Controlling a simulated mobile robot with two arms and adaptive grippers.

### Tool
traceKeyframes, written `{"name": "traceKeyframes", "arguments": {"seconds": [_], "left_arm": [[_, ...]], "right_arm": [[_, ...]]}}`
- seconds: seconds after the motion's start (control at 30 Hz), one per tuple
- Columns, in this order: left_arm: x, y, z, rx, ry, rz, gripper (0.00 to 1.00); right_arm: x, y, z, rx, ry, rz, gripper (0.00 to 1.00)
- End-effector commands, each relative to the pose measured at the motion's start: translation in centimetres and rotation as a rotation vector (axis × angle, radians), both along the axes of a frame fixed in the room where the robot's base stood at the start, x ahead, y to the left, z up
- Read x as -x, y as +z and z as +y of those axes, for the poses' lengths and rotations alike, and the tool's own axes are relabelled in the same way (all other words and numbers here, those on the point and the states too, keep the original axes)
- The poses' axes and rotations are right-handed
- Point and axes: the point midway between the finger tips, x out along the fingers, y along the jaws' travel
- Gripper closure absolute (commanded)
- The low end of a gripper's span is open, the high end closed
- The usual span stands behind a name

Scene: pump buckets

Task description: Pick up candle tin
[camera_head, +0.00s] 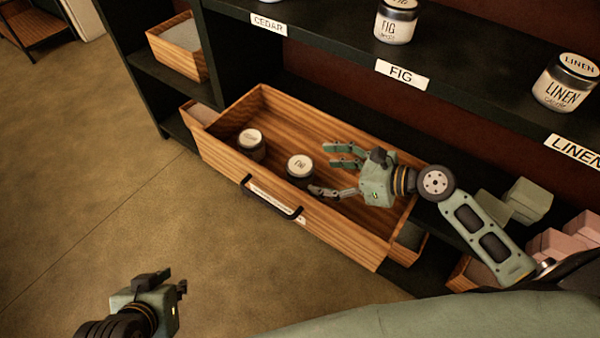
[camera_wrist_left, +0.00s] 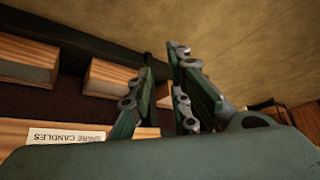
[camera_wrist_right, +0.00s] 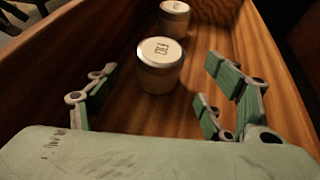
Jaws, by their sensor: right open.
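Two candle tins with pale lids stand upright in the open wooden drawer. The nearer tin (camera_head: 300,170) is close to my right gripper; in the right wrist view this tin (camera_wrist_right: 160,66) is ahead of the fingers, roughly between their lines. The other tin (camera_head: 251,145) is farther left, and behind the first in the right wrist view (camera_wrist_right: 174,17). My right gripper (camera_head: 321,170) is open and empty inside the drawer, its fingers apart on both sides. My left gripper (camera_head: 174,282) is over the floor, away from the drawer; its fingers look close together, with nothing seen between them.
The drawer (camera_head: 345,235) has wooden walls and a black front handle (camera_head: 272,198). Above it is a dark shelf (camera_head: 335,50) with labels and a FIG jar (camera_head: 396,22) and a LINEN jar (camera_head: 565,84). Green boxes (camera_head: 528,199) stand right. Floor at left is clear.

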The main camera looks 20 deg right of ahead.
Motion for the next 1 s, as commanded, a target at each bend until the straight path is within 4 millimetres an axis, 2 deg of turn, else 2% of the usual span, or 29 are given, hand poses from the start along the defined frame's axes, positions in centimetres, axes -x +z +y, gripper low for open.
{"name": "traceKeyframes", "arguments": {"seconds": [0.17, 0.33, 0.5, 0.83, 1.0], "left_arm": [[-1.9, 0.7, -0.7, 0.02, -0.007, -0.09, 0.83], [-4.7, 2.5, -1.6, 0.051, -0.018, -0.236, 0.83], [-6.4, 4.1, -2.3, 0.074, -0.025, -0.337, 0.83], [-6.8, 4.6, -2.4, 0.08, -0.027, -0.364, 0.83], [-6.8, 4.6, -2.4, 0.08, -0.027, -0.364, 0.83]], "right_arm": [[-1.0, -0.7, 1.2, -0.002, 0.0, -0.002, 0.26], [-2.5, -1.6, 2.8, -0.002, 0.0, -0.002, 0.26], [-3.4, -2.1, 3.8, 0.0, -0.001, -0.001, 0.26], [-3.5, -2.2, 4.0, 0.0, 0.0, 0.0, 0.26], [-3.5, -2.2, 4.0, 0.0, 0.0, 0.0, 0.41]]}}
